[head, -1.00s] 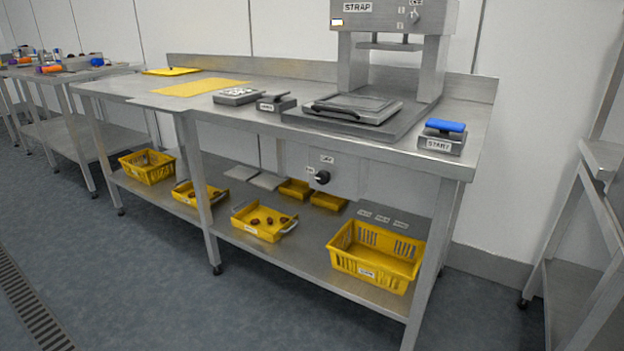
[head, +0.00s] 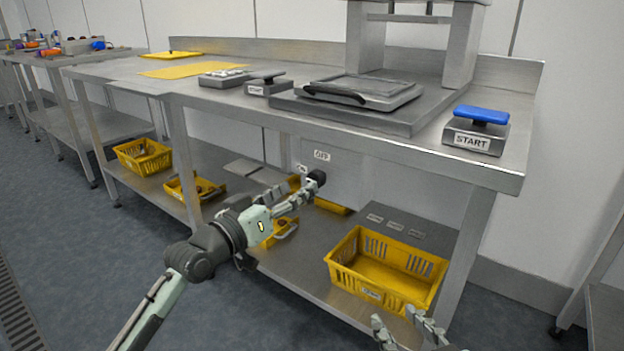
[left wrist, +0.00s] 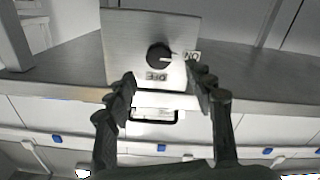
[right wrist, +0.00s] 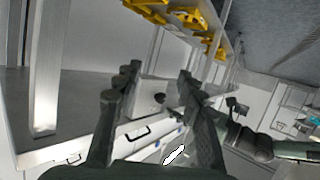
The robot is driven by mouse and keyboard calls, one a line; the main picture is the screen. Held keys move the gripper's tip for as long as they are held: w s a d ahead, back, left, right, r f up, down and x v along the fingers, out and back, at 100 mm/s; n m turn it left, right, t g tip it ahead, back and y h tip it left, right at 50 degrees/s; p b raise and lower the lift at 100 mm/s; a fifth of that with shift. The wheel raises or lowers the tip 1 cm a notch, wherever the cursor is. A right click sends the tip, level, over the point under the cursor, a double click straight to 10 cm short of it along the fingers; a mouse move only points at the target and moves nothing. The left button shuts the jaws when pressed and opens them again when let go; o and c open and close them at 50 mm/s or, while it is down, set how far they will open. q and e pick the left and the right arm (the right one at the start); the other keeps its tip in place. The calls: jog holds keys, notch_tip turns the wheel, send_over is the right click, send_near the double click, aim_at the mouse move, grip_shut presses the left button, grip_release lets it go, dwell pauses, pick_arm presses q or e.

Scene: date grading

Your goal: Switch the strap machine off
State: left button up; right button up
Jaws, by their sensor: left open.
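The strap machine's black round knob (head: 318,176) sits on a grey panel under the worktop, with an OFF label (head: 322,155) above it. In the left wrist view the knob (left wrist: 158,56) shows upside down, its white pointer turned toward the ON label (left wrist: 192,55). My left gripper (head: 300,190) is in front of the panel, close to the knob. In the left wrist view its two fingers (left wrist: 165,92) stand apart with nothing between them. My right gripper (head: 408,328) shows only its fingertips at the bottom of the head view; its fingers (right wrist: 155,85) are apart and empty.
The steel press (head: 463,45) stands on the worktop above the panel, beside a START block with a blue top (head: 482,115). A yellow crate (head: 345,262) and smaller yellow trays sit on the lower shelf. A table leg (head: 465,250) stands at the right.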

aim_at(313, 178)
pick_arm(q)
jog(key=x, duration=0.6)
pick_arm(e)
jog(key=shift+w+a+r+t+y, duration=0.1)
jog(key=shift+a+r+t+y, duration=0.2)
jog(key=shift+r, duration=0.25)
jog(key=shift+w+a+r+t+y, duration=0.1)
jog(key=shift+a+r+t, duration=0.1)
jog(key=shift+a+r, duration=0.25)
pick_arm(q)
jog(key=shift+c, duration=0.2)
pick_arm(e)
jog(key=shift+d, duration=0.1)
pick_arm(q)
jog(key=c, duration=1.1)
